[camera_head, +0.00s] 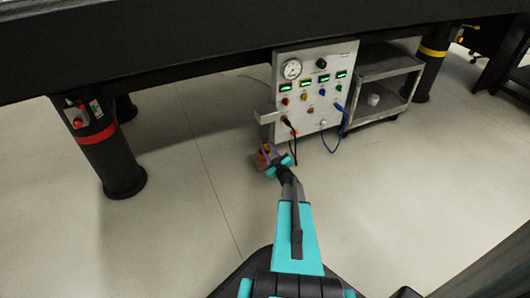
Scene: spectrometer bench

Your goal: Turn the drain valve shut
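My gripper (268,155) is at the end of my teal arm, at the lower left corner of a white control panel (309,112). Small orange and purple parts show at the gripper, too small to make out; I cannot tell whether they belong to the valve. A grey bracket-like piece (266,117) sits just above the gripper at the panel's left edge. I cannot pick out the drain valve for certain. Whether the gripper's fingers are open, or touch anything, is too small to see.
The panel carries a round gauge (291,69), green displays, coloured knobs and a blue cable (340,122). A grey cart (385,75) stands right of it. A black table leg with a red band (101,135) stands at left. The floor (185,205) between is clear.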

